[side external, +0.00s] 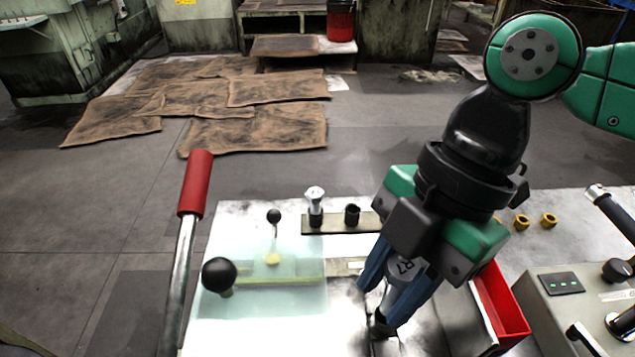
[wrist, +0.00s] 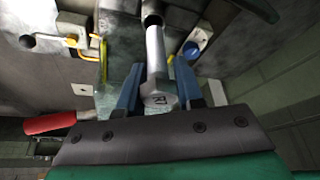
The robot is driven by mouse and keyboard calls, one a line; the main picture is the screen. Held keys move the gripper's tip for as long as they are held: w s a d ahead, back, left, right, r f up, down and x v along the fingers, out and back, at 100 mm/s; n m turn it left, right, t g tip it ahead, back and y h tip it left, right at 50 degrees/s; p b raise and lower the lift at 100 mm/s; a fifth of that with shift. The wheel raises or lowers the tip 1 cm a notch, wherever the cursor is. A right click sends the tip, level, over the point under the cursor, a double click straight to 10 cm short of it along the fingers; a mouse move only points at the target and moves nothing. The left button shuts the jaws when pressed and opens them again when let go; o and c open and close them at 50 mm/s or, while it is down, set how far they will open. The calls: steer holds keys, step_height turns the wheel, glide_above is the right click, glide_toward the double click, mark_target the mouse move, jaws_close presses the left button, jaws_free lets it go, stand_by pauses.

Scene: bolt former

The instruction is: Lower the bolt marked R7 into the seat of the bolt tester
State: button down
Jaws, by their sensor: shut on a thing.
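My gripper (side external: 392,298) points down at a tilt, its blue fingers shut on a silver bolt marked R7 (side external: 405,270). In the wrist view, the bolt (wrist: 156,62) lies between the fingers (wrist: 156,90), its marked head nearest the camera. Its far end points at a dark round socket (wrist: 152,18), which looks like the seat. In the side view a dark socket (side external: 379,326) shows just below the fingertips. The bolt's lower end is hidden there, so I cannot tell whether it is inside the socket or just above it.
A small rack holds another silver-headed bolt (side external: 314,194) and an empty black holder (side external: 352,214). A red-handled lever (side external: 195,185) and a clear guard (side external: 260,285) stand left. A red bin (side external: 508,305), yellow nuts (side external: 548,220) and a control box (side external: 575,300) are right.

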mark_target(385, 310)
steer(key=shift+f, duration=2.95)
steer(key=shift+c, duration=2.4)
jaws_free()
steer(key=shift+v, duration=2.8)
